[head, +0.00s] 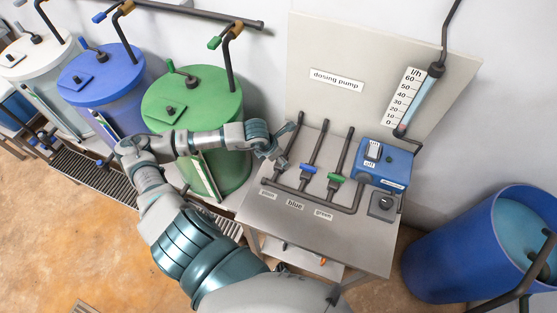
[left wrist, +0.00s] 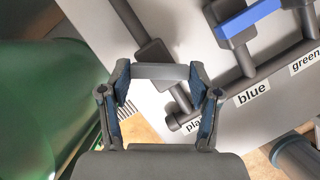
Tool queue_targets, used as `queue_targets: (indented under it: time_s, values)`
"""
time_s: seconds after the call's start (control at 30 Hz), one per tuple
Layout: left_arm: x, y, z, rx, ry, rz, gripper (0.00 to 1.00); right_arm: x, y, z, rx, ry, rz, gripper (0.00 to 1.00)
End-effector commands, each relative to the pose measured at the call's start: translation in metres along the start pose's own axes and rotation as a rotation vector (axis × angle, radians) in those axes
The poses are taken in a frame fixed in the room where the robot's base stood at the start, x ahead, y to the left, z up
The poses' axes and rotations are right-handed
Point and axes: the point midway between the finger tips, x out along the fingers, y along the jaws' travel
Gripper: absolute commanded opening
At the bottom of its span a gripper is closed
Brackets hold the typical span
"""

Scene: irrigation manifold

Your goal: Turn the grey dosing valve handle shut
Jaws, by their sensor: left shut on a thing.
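The grey valve handle (left wrist: 160,72) is a short bar between the fingertips of my left gripper (left wrist: 160,90) in the left wrist view. The fingers are shut on its two ends. The handle lies at a slant to the dark pipe (left wrist: 128,18) of its line, not parallel to the blue handle (left wrist: 250,17). A partly covered label (left wrist: 193,126) reads "pla". In the head view my left gripper (head: 272,148) is at the leftmost of three valve lines and hides the grey handle. My right gripper is not in view.
The blue valve handle (head: 307,169) and green valve handle (head: 336,178) sit close to the right. A blue pump (head: 385,164) and a dial (head: 382,205) stand beyond them. The green tank (head: 195,105) is close on the left. A blue barrel (head: 455,250) stands at right.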

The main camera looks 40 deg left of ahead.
Motion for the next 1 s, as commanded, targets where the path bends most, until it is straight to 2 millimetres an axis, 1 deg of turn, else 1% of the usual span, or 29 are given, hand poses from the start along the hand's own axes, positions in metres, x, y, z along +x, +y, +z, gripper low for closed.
queue_targets:
  time_s: [0.03, 0.33, 0.37, 0.4, 0.43, 0.6, 0.8, 1.0]
  values:
    - [0.002, 0.001, 0.004, -0.036, -0.021, 0.019, 0.28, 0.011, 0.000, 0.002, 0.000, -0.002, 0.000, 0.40]
    - [0.001, 0.001, 0.005, -0.291, -0.022, 0.122, 0.28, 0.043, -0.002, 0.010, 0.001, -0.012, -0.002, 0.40]
    - [0.001, 0.001, 0.005, -0.313, -0.022, 0.130, 0.28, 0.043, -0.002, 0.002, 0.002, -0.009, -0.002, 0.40]
    - [0.001, 0.001, 0.005, -0.343, -0.022, 0.141, 0.27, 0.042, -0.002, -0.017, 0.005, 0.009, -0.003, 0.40]
    - [0.000, 0.001, 0.005, -0.363, -0.021, 0.150, 0.27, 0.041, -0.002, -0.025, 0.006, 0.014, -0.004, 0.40]
    - [-0.001, 0.001, 0.005, -0.463, -0.021, 0.191, 0.28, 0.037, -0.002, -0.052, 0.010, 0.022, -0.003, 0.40]
    - [-0.002, 0.002, 0.005, -0.539, -0.019, 0.221, 0.28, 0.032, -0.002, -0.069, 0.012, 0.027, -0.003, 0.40]
    - [-0.003, 0.003, 0.006, -0.573, -0.019, 0.236, 0.28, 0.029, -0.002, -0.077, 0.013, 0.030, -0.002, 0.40]
